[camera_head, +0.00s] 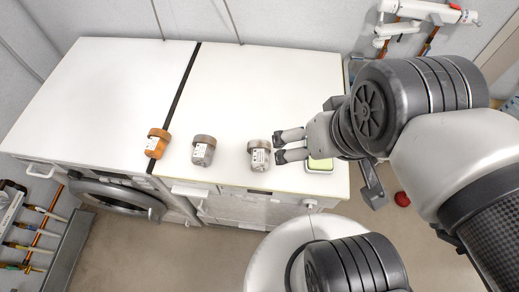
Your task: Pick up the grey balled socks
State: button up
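Two greyish rolled bundles with pale label bands lie on the white top. One bundle (203,150) is left of centre. The other, slightly browner bundle (259,155) is further right. I cannot tell for sure which one is the grey balled socks. My gripper (279,148) comes in from the right with its two fingers apart and nothing seen between them. Its fingertips point left and are close beside the right bundle; I cannot tell whether they touch it.
An orange bundle (157,143) lies further left, near the dark gap between the two white tops. A pale green-yellow block (320,165) lies under my gripper near the right front edge. The back of the white top (270,85) is clear. A red ball (402,199) is on the floor.

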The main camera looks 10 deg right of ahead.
aim_at(204, 145)
jog(key=i+j+z, duration=0.1)
jog(key=j+z, duration=0.2)
jog(key=j, duration=0.9)
jog(key=j+z, duration=0.3)
jog(key=j, duration=0.85)
jog(key=k, duration=0.05)
